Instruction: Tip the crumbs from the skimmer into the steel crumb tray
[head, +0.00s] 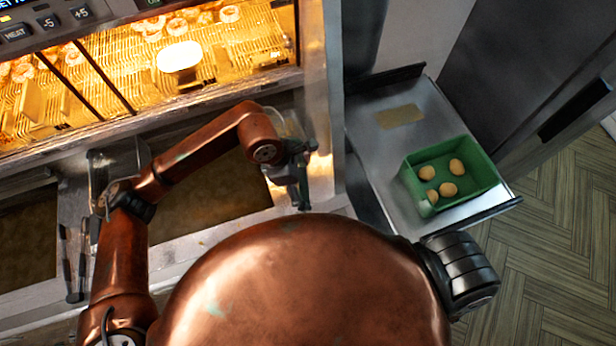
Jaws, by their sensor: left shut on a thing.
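My left gripper (298,190) is at the right end of the fryer counter, pointing down, beside the bright steel upright. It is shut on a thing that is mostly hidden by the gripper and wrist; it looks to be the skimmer. A pale, rounded edge shows just behind the wrist, but I cannot tell whether it belongs to the skimmer. No crumbs can be made out. I cannot clearly pick out the steel crumb tray. My right gripper is not in view.
Brown fryer vats (215,205) lie under my left arm. A lit warming bay (110,85) with fried pieces is behind. At right, a steel side table (375,150) bears a green crate (480,182) with several pale, round pieces. Dark handles (70,265) stand at left.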

